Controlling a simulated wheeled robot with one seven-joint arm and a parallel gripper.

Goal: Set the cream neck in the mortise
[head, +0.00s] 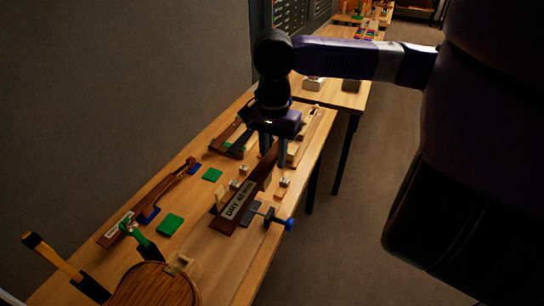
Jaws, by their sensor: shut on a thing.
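My gripper (275,150) points down over the middle of the bench, its fingers shut on a dark brown tapered piece (265,165). The piece slants just behind the DRY 40 MIN sign; I cannot tell if it is part of the cream neck. A pale cream long part (309,121) lies at the bench's right side beyond my gripper; its shape is too small to make out. A wooden violin body (150,288) is at the near end of the bench. A pale block with a notch (181,263), apparently the mortise, sits at its upper end.
The brown DRY 40 MIN sign (237,202) stands mid-bench, with a blue-handled clamp (280,219) beside it. Green pads (170,225), a brown neck on a rest (150,200), a green clamp (130,228) and small metal blocks (243,170) lie around. A wall borders the left.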

